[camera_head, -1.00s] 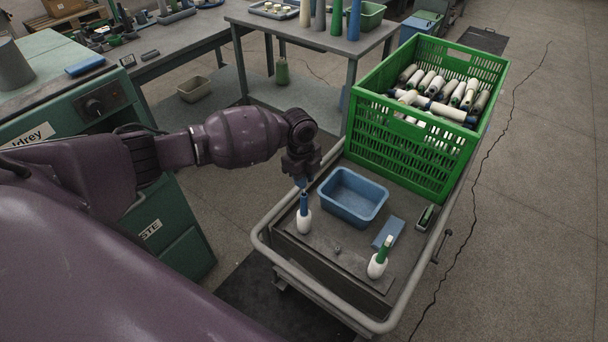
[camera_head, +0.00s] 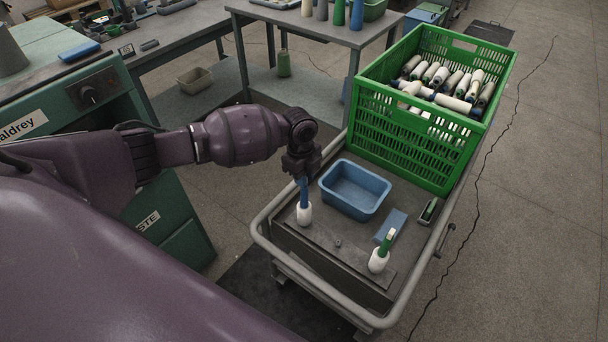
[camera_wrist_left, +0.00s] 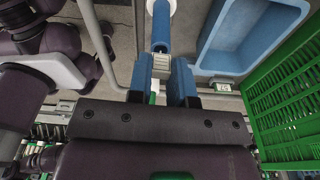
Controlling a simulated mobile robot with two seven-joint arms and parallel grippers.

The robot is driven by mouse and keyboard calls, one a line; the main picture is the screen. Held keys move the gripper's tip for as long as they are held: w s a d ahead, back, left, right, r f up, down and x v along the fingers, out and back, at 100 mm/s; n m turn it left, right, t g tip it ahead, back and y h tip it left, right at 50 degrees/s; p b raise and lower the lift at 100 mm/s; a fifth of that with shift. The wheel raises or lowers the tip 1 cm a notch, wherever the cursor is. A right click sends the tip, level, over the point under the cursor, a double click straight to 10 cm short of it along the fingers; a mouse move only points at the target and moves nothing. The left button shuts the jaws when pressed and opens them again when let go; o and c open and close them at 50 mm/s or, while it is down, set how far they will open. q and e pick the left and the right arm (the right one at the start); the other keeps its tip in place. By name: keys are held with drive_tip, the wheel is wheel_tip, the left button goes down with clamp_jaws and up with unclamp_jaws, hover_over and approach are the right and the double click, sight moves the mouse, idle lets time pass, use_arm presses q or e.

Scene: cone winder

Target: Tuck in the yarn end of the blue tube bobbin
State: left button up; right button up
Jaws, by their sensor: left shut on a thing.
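The blue tube bobbin (camera_head: 304,214), a blue tube with white yarn around its lower part, stands upright on the grey trolley top (camera_head: 325,265). My left gripper (camera_head: 303,181) points down at the tube's upper end. In the left wrist view the blue tube (camera_wrist_left: 160,28) lies just beyond the blue fingertips (camera_wrist_left: 163,78). They are shut on a small pale piece (camera_wrist_left: 160,66), which looks like the yarn end at the tube's top. The fingers partly hide the tube's end. My right gripper is not in view.
A blue tray (camera_head: 354,190) stands close to the right of the bobbin. A green tube bobbin (camera_head: 380,258), a blue block (camera_head: 389,225) and a green crate (camera_head: 398,150) with several bobbins are farther right. The trolley's grey rail (camera_head: 262,243) runs around its edge.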

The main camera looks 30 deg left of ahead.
use_arm(q)
drive_tip(key=shift+f, duration=0.15)
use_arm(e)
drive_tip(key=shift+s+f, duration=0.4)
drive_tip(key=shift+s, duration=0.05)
use_arm(q)
drive_tip(key=shift+f, duration=0.15)
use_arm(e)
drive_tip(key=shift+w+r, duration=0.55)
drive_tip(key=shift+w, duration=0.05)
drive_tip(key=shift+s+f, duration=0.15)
